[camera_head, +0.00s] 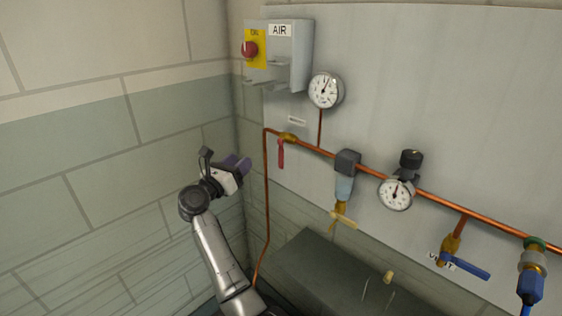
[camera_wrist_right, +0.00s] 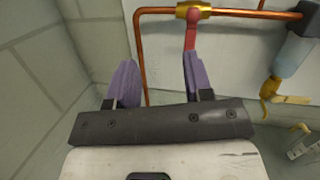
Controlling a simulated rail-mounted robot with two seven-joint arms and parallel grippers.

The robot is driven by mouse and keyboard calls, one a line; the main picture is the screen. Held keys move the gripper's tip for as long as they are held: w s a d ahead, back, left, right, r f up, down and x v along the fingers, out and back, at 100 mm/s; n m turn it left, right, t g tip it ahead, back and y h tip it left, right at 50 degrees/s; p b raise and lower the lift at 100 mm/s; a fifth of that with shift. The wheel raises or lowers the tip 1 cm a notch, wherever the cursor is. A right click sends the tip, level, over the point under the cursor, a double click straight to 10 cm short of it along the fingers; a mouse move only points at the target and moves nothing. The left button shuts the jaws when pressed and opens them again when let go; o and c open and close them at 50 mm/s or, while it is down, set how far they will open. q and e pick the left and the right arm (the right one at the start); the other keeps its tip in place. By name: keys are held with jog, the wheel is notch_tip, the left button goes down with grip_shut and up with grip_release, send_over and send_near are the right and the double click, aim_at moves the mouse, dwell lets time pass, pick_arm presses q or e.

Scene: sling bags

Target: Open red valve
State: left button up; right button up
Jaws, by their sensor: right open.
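The red valve handle (camera_head: 281,154) hangs down from a brass valve body (camera_head: 288,137) on the copper pipe, at the upper left of the grey panel. In the right wrist view the red handle (camera_wrist_right: 191,33) shows at the top, its lower end by the tip of the right-hand finger; I cannot tell whether they touch. My right gripper (camera_head: 238,164) is open, with purple fingers, left of the handle in the head view. In the wrist view the space between its fingers (camera_wrist_right: 159,62) holds nothing, with the vertical pipe behind. My left gripper is not in view.
The copper pipe (camera_head: 440,202) runs right past a pressure gauge (camera_head: 325,90), a filter (camera_head: 345,185), a regulator gauge (camera_head: 396,194) and a blue-handled vent valve (camera_head: 464,265). An AIR box (camera_head: 290,55) with a red button is above. A tiled wall (camera_head: 100,170) is at left.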

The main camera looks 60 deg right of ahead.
aim_at(280, 160)
notch_tip(280, 160, down, 4)
jog(key=s+m+g+y, duration=0.3)
jog(key=m, duration=0.1)
jog(key=d, duration=0.4)
jog(key=s+d, duration=0.1)
jog(key=d, duration=0.4)
jog(key=s+d+b, duration=0.1)
jog(key=d, duration=0.3)
jog(key=shift+s+d+r, duration=0.1)
jog(key=shift+s+d, duration=0.05)
jog(key=shift+d, duration=0.15)
jog(key=shift+c, duration=0.5)
grip_shut()
